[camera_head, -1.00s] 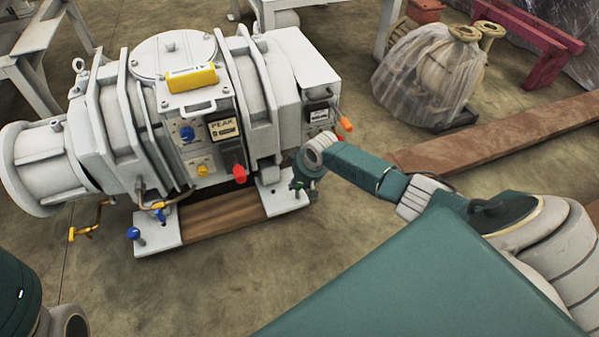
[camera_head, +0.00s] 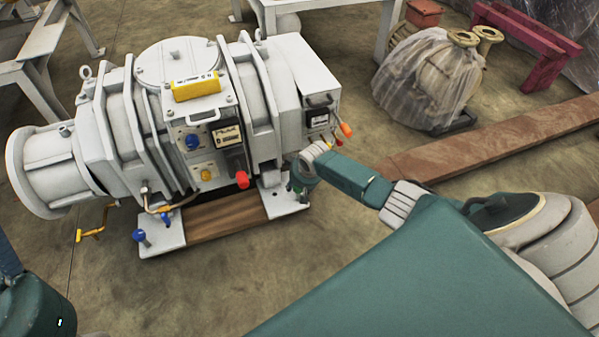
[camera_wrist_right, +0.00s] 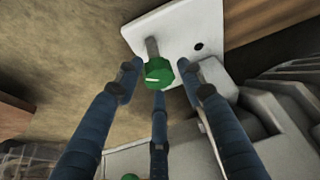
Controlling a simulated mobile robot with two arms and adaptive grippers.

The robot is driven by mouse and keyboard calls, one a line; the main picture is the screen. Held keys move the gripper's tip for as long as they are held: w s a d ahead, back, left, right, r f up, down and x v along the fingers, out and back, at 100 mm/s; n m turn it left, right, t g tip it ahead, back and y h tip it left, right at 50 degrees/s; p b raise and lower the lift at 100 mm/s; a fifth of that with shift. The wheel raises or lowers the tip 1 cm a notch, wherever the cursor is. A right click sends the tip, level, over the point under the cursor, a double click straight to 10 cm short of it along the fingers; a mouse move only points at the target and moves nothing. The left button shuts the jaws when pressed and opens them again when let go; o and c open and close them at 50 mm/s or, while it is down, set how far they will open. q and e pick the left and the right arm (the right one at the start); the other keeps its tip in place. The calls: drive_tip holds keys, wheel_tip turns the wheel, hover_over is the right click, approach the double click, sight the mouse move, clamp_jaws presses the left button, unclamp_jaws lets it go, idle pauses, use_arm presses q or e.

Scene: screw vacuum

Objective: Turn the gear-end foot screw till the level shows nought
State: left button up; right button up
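A green-knobbed foot screw (camera_wrist_right: 159,72) stands in a pale foot plate (camera_wrist_right: 185,35) in the right wrist view. A white line marks its knob. In the head view, my right gripper (camera_head: 302,178) largely hides this corner of the pump's base. The blue fingers of my right gripper (camera_wrist_right: 160,76) are spread around the knob, with small gaps visible at its sides; contact at the lower finger is unclear. The yellow level (camera_head: 196,88) lies on top of the white pump (camera_head: 110,140); its reading is too small to tell. My left gripper is out of view.
A brown beam (camera_head: 490,135) lies at right. The floor in front is clear.

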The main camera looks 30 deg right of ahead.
drive_tip(key=shift+o, duration=0.9)
drive_tip(key=shift+w+a+r, duration=0.2)
drive_tip(key=shift+w+a, duration=0.1)
drive_tip(key=shift+w, duration=0.1)
drive_tip(key=shift+s+d+f, duration=0.1)
drive_tip(key=shift+s+d, duration=0.15)
drive_tip(key=shift+s, duration=0.1)
drive_tip(key=v, duration=1.2)
